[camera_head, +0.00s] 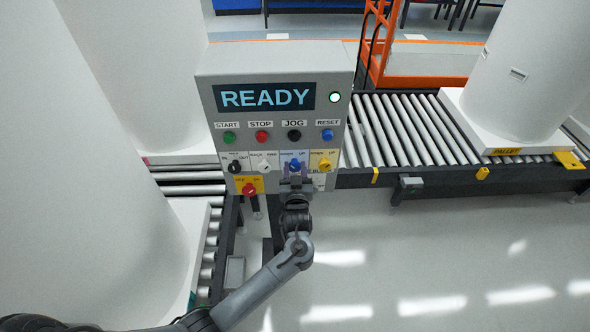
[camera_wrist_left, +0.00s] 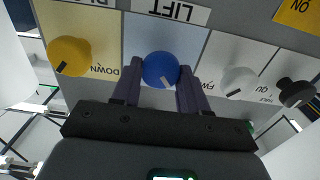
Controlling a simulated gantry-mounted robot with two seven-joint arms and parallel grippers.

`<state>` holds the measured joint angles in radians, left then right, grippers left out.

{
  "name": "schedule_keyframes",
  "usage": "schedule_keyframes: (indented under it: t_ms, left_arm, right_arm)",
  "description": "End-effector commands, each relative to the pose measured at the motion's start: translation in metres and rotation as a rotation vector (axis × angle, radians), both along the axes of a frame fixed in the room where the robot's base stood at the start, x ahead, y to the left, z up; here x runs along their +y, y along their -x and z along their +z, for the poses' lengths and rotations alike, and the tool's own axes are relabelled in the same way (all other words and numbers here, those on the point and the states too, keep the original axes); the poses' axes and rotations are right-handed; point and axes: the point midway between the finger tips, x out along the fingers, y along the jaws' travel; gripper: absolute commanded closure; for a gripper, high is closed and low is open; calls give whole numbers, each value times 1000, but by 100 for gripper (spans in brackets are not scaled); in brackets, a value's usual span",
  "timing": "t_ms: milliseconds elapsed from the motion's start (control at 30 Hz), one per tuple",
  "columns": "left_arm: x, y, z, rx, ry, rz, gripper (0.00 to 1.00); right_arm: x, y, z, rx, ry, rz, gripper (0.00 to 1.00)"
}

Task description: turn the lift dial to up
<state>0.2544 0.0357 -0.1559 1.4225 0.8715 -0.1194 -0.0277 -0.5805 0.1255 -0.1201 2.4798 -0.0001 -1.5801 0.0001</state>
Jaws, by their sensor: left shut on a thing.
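The blue lift dial (camera_head: 294,163) is on the grey control panel (camera_head: 340,120), between the white dial (camera_head: 264,167) and the yellow dial (camera_head: 325,163). My left gripper (camera_head: 295,172) reaches it from below. In the left wrist view, which shows the panel upside down, the dial (camera_wrist_left: 160,69) sits between my two fingers (camera_wrist_left: 159,84), which are shut on its sides. The dial's pale pointer mark shows near its lower edge there, slightly right of centre. The dial's own down and up words are mostly hidden by the fingers in that view. My right gripper is not in view.
The panel's screen (camera_head: 266,97) reads READY, with a lit green lamp (camera_head: 335,97) beside it. Several push buttons sit above the dials, and a red dial (camera_head: 249,189) is at lower left. A roller conveyor (camera_head: 410,130) and big white cylinders (camera_head: 530,70) flank the panel.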

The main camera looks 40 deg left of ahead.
Motion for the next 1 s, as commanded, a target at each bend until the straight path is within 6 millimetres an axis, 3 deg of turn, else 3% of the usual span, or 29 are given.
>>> schedule_keyframes:
  t_ms: [367,1000]
  left_arm:
    - [0,0,3,52,-58,1,87]
    - [-2,-2,4,416,-468,0,87]
  right_arm:
    - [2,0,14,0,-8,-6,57]
    - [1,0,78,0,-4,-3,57]
